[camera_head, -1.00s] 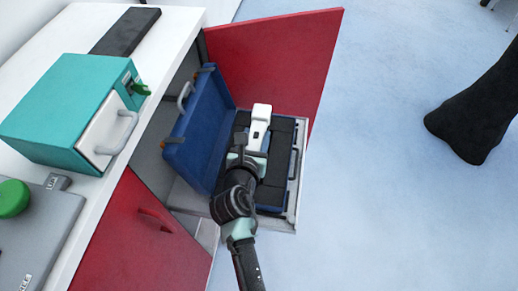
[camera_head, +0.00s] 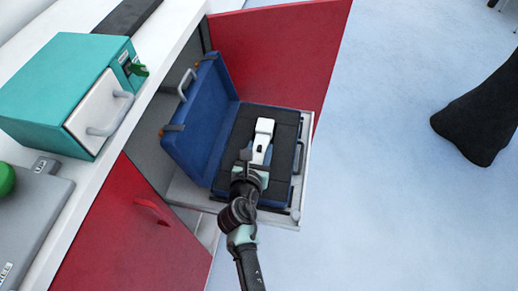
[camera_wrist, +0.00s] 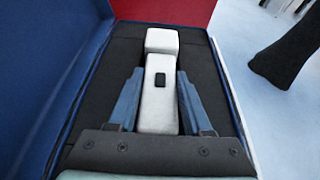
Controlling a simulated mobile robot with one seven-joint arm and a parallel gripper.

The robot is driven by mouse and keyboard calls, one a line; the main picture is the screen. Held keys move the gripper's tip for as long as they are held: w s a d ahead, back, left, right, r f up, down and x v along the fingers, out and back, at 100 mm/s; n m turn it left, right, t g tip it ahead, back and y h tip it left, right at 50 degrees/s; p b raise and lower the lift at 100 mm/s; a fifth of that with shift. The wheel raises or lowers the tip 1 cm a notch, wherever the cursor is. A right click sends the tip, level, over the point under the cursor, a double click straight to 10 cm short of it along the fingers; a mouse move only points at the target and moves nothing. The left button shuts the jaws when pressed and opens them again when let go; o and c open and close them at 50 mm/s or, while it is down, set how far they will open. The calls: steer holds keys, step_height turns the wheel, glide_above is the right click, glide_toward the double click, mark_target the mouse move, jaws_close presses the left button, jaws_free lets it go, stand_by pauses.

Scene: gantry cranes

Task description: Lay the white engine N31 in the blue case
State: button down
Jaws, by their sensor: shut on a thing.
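The white engine N31 (camera_head: 262,137) is a long white piece with a block-like far end and a small dark square on top. It also shows in the wrist view (camera_wrist: 158,105). My gripper (camera_wrist: 157,100) is shut on it, with one blue-grey finger on each side. The blue case (camera_head: 197,135) stands open, its lid raised on the left. Its dark padded inside (camera_wrist: 105,75) lies under and around the engine. I cannot tell whether the engine touches the padding. My gripper and wrist hide the near part of the case in the head view.
The case sits on a pulled-out shelf (camera_head: 289,218) between two red doors (camera_head: 285,50) of a white cabinet. A teal box (camera_head: 65,85) with a handle stands on the counter at left. A black column-like shape (camera_head: 478,115) stands on the open pale floor at right.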

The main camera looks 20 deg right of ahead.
steer(key=shift+c, duration=1.6)
jaws_free()
steer(key=shift+f, duration=0.1)
steer(key=shift+r, duration=0.3)
steer(key=p+v, duration=0.2)
steer(key=v, duration=1)
steer(key=shift+f, duration=0.1)
steer(key=w+a+r+m+t+y, duration=0.1)
steer(key=w+r+m+t, duration=0.3)
steer(key=r, duration=0.7)
steer(key=w+a+r+m+t, duration=0.1)
steer(key=w+a+r+m, duration=0.15)
steer(key=r+m, duration=0.6)
steer(key=w+a+r+m+t+y, duration=0.15)
steer(key=w+r+m, duration=0.25)
steer(key=r, duration=0.8)
steer(key=s+a+r+m+t+y, duration=0.1)
steer(key=s+r+m+t, duration=0.2)
steer(key=r, duration=0.7)
steer(key=s+a+r+m+t+y, duration=0.2)
steer(key=s+r+m, duration=0.3)
steer(key=r, duration=0.5)
steer(key=s+a+r+m+t+y, duration=0.2)
steer(key=s+r+m+t, duration=0.2)
steer(key=r, duration=0.6)
steer(key=shift+s+m+t, duration=0.35)
steer(key=shift+s, duration=0.6)
steer(key=shift+r, duration=0.2)
